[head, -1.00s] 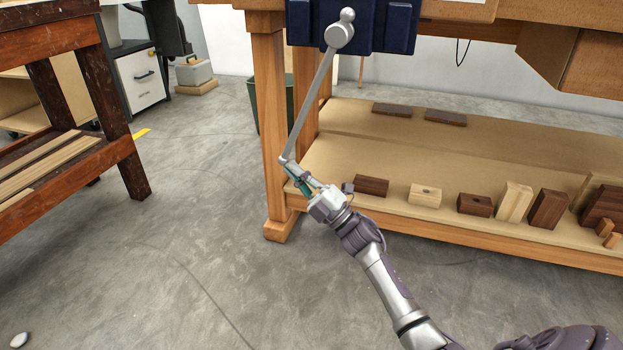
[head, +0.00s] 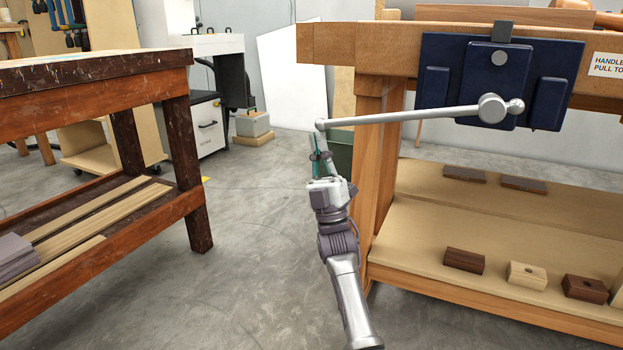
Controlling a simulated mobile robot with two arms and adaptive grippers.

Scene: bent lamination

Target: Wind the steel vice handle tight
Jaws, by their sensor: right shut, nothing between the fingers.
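The steel vice handle (head: 405,116) reaches left from its round hub (head: 491,108) on the dark blue vice (head: 437,83). It lies nearly level, with its ball end (head: 320,125) slightly lower than the hub. My right gripper (head: 320,143) points up just below the ball end, at the handle's far left. Its fingers are shut with nothing between them. The tips are at or very close to the handle's end; I cannot tell if they touch. My left gripper is not in view.
The vice is mounted on a wooden workbench (head: 350,58) whose lower shelf (head: 430,222) holds several wood blocks. A worn wooden table (head: 70,75) stands at the left with planks on its shelf. The grey floor between them is open. A green bin (head: 341,160) stands behind the gripper.

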